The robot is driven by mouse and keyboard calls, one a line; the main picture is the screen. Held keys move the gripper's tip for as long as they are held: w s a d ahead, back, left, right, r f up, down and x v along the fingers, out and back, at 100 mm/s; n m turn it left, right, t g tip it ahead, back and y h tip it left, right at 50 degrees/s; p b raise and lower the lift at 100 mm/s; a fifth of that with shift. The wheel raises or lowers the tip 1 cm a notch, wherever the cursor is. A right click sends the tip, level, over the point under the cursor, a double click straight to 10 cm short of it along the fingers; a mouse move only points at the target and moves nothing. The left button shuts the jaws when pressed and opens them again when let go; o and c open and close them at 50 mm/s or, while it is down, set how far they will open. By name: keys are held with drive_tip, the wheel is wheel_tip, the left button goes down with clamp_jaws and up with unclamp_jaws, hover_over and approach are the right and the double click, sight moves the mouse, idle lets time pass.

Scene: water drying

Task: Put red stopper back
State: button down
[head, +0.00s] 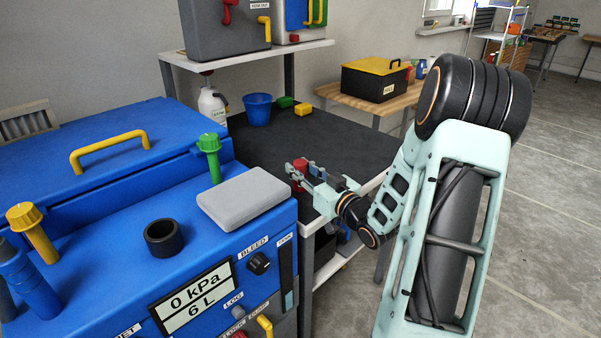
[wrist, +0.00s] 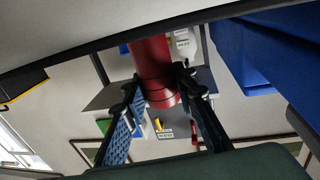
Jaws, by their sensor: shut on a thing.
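The red stopper (head: 300,168) is held between the fingers of my gripper (head: 302,172), over the dark tabletop to the right of the blue machine (head: 110,215). In the wrist view the stopper (wrist: 152,75) is a red cylinder between my two blue padded fingers, its rounded end towards the camera. A black round collar (head: 165,238) stands open on the machine's top, left of a grey block (head: 243,198). The gripper is apart from the collar, to its right and farther back.
A green-topped valve (head: 209,146) and a yellow-topped one (head: 24,216) rise from the machine. The black-topped table (head: 255,145) holds a blue bucket (head: 258,108), a white spray bottle (head: 212,103) and small green and yellow blocks.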

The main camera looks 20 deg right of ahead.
drive_tip(key=shift+r, duration=0.1)
drive_tip(key=shift+f, duration=0.25)
drive_tip(key=c, duration=1.6)
unclamp_jaws()
drive_tip(key=shift+r, duration=0.15)
drive_tip(key=shift+r, duration=0.15)
drive_tip(key=s, duration=0.4)
drive_tip(key=s+d+p, duration=0.1)
drive_tip(key=s, duration=0.3)
drive_tip(key=s+d, duration=0.1)
drive_tip(key=s, duration=0.2)
drive_tip(key=shift+s+d+p, duration=0.15)
drive_tip(key=shift+s+p, duration=0.15)
drive_tip(key=shift+s, duration=0.1)
